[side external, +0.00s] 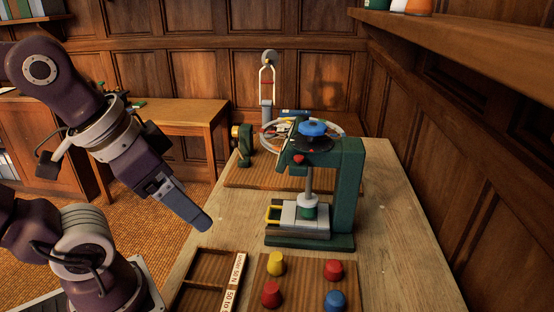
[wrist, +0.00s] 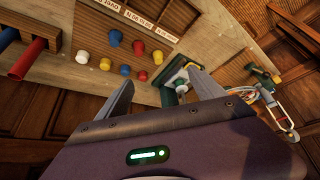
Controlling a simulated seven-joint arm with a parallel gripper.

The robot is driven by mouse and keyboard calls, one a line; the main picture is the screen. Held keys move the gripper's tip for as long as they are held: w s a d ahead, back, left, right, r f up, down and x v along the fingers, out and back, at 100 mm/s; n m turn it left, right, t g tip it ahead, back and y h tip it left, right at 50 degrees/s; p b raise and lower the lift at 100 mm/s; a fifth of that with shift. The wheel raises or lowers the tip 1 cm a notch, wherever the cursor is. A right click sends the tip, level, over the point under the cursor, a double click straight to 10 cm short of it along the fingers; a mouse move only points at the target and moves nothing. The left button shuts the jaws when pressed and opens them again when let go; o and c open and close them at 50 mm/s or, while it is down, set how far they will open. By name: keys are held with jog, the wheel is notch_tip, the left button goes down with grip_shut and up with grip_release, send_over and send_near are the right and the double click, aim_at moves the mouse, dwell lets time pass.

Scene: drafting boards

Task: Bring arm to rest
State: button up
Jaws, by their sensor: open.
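My gripper (side external: 190,208) hangs in the air over the left edge of the bench in the side view, pointing down and to the right. In the wrist view my gripper (wrist: 158,88) shows two grey fingers spread well apart with nothing between them. It is clear of the green press (side external: 348,190), which stands to its right with a blue knob on top. The press also shows beyond the fingers in the wrist view (wrist: 176,76).
Coloured pegs (side external: 334,270) stand on a wooden board near the bench front, beside a divided wooden tray (side external: 215,268). A wheel device (side external: 268,85) stands behind the press. A panelled wall and shelf (side external: 470,38) bound the right. Bare bench (side external: 400,250) lies right of the press.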

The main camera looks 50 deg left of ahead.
jog(key=o, duration=0.3)
jog(key=shift+w, duration=0.1)
jog(key=shift+o, duration=0.9)
jog(key=w+n+g, duration=0.1)
jog(key=w+n+h, duration=0.1)
jog(key=w+n, duration=0.1)
jog(key=w+r+n+g, duration=0.1)
jog(key=n, duration=0.1)
jog(key=shift+w+a+r+g+h, duration=0.1)
jog(key=shift+w+a+g+h, duration=0.2)
jog(key=shift+a, duration=0.05)
jog(key=w+a+f+n+t+h, duration=0.2)
jog(key=w+a+n+h, duration=0.5)
jog(key=w+a+n, duration=1)
jog(key=a+f+n+t+h, duration=0.1)
jog(key=a+f+n+t, duration=0.15)
jog(key=a, duration=0.55)
jog(key=a+f+n+t, duration=0.2)
jog(key=a+n, duration=0.1)
jog(key=a, duration=0.5)
jog(key=x, duration=0.9)
jog(key=shift+d+f, duration=0.25)
jog(key=shift+d, duration=0.2)
jog(key=shift+s+m, duration=0.1)
jog(key=shift+m, duration=0.15)
